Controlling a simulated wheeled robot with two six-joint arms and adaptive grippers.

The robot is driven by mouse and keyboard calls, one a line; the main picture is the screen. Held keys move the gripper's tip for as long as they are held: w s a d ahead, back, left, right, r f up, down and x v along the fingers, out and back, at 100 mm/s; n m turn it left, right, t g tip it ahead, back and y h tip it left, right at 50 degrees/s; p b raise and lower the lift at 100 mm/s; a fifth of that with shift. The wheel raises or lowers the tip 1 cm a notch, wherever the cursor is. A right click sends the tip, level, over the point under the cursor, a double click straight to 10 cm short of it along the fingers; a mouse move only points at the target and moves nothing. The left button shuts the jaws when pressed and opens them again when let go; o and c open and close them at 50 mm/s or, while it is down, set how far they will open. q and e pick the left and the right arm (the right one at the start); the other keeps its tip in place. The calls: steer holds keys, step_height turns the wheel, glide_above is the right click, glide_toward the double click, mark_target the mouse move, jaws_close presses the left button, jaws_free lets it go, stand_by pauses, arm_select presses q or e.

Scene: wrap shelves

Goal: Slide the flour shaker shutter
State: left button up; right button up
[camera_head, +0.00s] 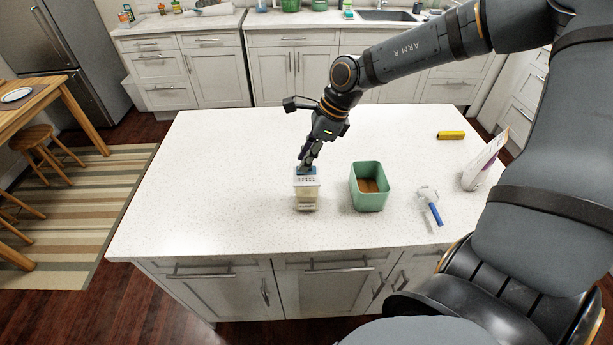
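The flour shaker (306,193) stands upright on the white island top, left of the green container. It has a clear body with pale contents, a white perforated top and a blue shutter (306,170) at the back of that top. My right gripper (305,162) reaches down from behind with its fingertips at the blue shutter. The fingers look close together, but they overlap the shutter, so I cannot tell whether they touch or grip it. My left gripper is not in view.
A green container (369,196) with brown contents stands just right of the shaker. Further right are a blue-handled tool (435,213), a white bag (484,163) and a yellow block (451,135). The left part of the island top (205,190) is clear.

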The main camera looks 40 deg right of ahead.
steer(key=shift+r+p, duration=1.3)
steer(key=shift+r, duration=2)
